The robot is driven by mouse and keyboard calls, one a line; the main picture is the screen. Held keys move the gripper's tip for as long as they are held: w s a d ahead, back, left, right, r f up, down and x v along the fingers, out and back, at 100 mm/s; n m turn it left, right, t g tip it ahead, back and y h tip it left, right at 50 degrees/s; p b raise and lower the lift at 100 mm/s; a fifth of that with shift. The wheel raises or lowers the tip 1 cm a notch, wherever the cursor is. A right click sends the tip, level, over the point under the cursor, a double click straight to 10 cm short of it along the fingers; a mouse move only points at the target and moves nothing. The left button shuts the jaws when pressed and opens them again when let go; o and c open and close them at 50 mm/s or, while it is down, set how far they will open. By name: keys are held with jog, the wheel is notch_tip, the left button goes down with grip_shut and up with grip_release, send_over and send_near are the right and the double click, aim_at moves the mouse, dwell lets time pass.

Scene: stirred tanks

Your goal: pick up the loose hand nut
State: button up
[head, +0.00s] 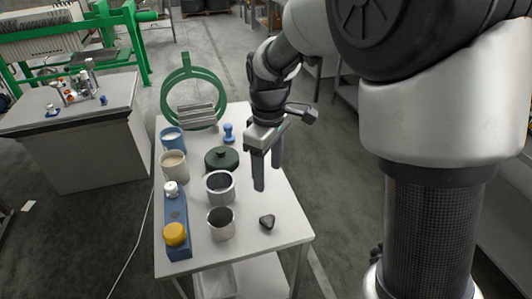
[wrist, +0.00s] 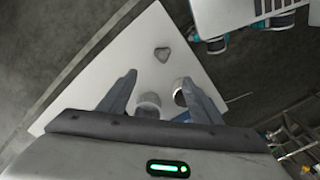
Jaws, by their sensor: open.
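A small dark three-cornered piece, which looks like the loose hand nut (head: 267,222), lies flat on the white table (head: 285,223) near its front right corner. It stands apart from the cups. In the wrist view the hand nut (wrist: 162,54) shows in full, beyond and between my fingertips. My gripper (head: 267,174) is open and empty, fingers pointing down, above the table's right side and farther back than the nut. In the wrist view both fingers of my gripper (wrist: 158,79) are spread apart.
A grey cup with dark contents (head: 221,232) stands left of the nut, another cup (head: 220,195) behind it. A green ring frame (head: 166,91) stands at the back.

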send_over(268, 220)
jog(key=f, duration=0.8)
jog(key=w+f, duration=0.1)
jog(key=f, duration=0.3)
jog(key=shift+a+f, duration=0.25)
jog(key=shift+f, duration=0.05)
jog(key=shift+s+d+f+b, duration=0.1)
jog(key=shift+s+f, duration=0.05)
jog(key=shift+f, duration=0.75)
jog(key=shift+s+d+f+b, duration=0.1)
jog(key=shift+s+f, duration=0.05)
jog(key=shift+f, duration=0.7)
jog(key=shift+s+f+b, duration=0.1)
jog(key=shift+s+f, duration=0.05)
jog(key=shift+f, duration=0.75)
jog(key=c, duration=1.1)
